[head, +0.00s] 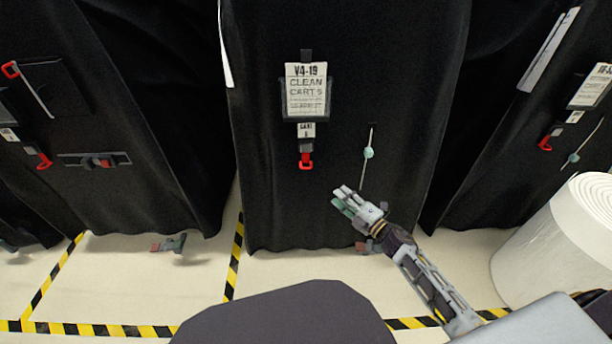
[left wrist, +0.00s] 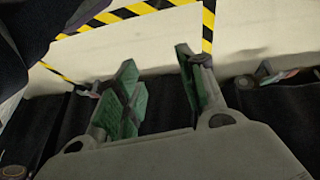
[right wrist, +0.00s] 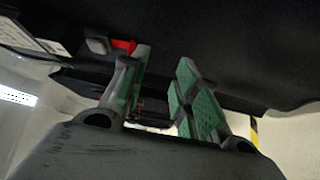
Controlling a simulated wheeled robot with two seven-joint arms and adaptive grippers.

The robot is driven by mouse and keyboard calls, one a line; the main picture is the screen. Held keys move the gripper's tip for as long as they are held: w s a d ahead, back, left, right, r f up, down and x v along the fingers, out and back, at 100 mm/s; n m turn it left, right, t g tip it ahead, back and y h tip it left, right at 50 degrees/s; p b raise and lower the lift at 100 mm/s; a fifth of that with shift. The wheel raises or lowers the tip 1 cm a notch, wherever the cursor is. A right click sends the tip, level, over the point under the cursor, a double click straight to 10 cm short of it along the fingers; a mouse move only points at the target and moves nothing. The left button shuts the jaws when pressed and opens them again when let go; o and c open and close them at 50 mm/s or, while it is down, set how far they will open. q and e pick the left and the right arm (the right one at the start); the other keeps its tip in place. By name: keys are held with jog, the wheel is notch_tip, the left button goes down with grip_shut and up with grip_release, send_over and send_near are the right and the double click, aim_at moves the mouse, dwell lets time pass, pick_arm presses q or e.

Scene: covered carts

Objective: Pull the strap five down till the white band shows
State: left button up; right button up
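On the middle black-covered cart, a dark strap (head: 305,146) with a red pull end (head: 305,160) hangs below a small white tag (head: 306,130); the tag's lettering is too small to read surely. No white band shows on the strap. My right gripper (head: 343,198) is below and right of the red end, apart from it. In the right wrist view this gripper (right wrist: 163,75) has its fingers apart with nothing between them. A red end (right wrist: 122,46) shows there beside the left finger, partly hidden by it. My left gripper (left wrist: 155,78) is open and empty above the floor, outside the head view.
A cord with a teal knob (head: 368,152) hangs right of the strap. A sign (head: 306,90) reads "V4-19 CLEAN CARTS". Covered carts with red pulls (head: 44,161) stand either side. A white roll (head: 560,240) stands at right. Striped tape (head: 235,255) marks the floor.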

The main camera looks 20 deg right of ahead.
pick_arm(q)
jog(key=shift+d+r+b, duration=0.25)
jog(key=shift+r+b, duration=0.2)
jog(key=shift+r, duration=0.5)
jog(key=shift+d+r+b, duration=0.2)
jog(key=shift+r+b, duration=0.25)
jog(key=shift+r, duration=0.45)
pick_arm(e)
jog(key=shift+s+a+r+n+y, duration=0.1)
jog(key=shift+a+r+n+y, duration=0.35)
jog(key=shift+r+n, duration=0.25)
jog(key=shift+s+a+r+n+y, duration=0.1)
jog(key=shift+a+r+n+y, duration=0.35)
jog(key=shift+r+n, duration=0.25)
jog(key=shift+s+a+r+n+y, duration=0.1)
jog(key=shift+a+r+n+y, duration=0.4)
jog(key=shift+r, duration=0.3)
jog(key=shift+w, duration=0.15)
